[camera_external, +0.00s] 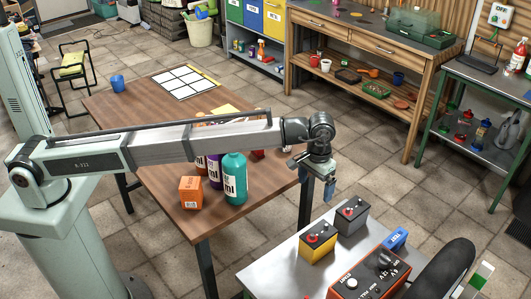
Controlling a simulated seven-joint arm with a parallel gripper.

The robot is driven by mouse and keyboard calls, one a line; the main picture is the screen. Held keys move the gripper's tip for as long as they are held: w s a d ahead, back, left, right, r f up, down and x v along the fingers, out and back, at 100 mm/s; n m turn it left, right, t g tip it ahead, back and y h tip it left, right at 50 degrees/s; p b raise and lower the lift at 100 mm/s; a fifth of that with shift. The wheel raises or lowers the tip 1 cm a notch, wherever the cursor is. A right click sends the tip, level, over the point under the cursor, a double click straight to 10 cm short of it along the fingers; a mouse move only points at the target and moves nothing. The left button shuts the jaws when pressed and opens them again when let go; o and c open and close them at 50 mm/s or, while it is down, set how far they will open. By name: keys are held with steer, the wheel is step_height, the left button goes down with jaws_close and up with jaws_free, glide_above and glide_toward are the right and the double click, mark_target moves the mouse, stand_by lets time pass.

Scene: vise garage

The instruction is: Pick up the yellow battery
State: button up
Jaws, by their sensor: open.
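The yellow battery (318,247) stands upright on the light metal table in the lower right. It has a dark top with red parts on it. A grey battery (352,217) of similar shape stands close behind it to the right. My gripper (328,186) points down, open and empty, above and behind the two batteries, near the right edge of the brown table. Its fingers look apart from both batteries, with a clear gap. The finger tips are small in this view.
An orange charger box (370,277) and a blue item (396,238) sit beside the batteries. The metal table's left part (268,268) is clear.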

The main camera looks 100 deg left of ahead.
glide_above(319, 233)
steer(key=w, duration=0.1)
steer(key=f, duration=0.9)
steer(key=shift+a+f, duration=0.25)
steer(key=shift+f, duration=0.05)
steer(key=shift+s+d+f, duration=0.1)
steer(key=shift+s+f, duration=0.1)
steer(key=shift+f, duration=0.7)
steer(key=shift+s+d+f, duration=0.1)
steer(key=shift+s+f, duration=0.05)
steer(key=shift+f, duration=0.75)
steer(key=shift+s+f, duration=0.2)
steer(key=shift+f, duration=0.7)
jaws_close()
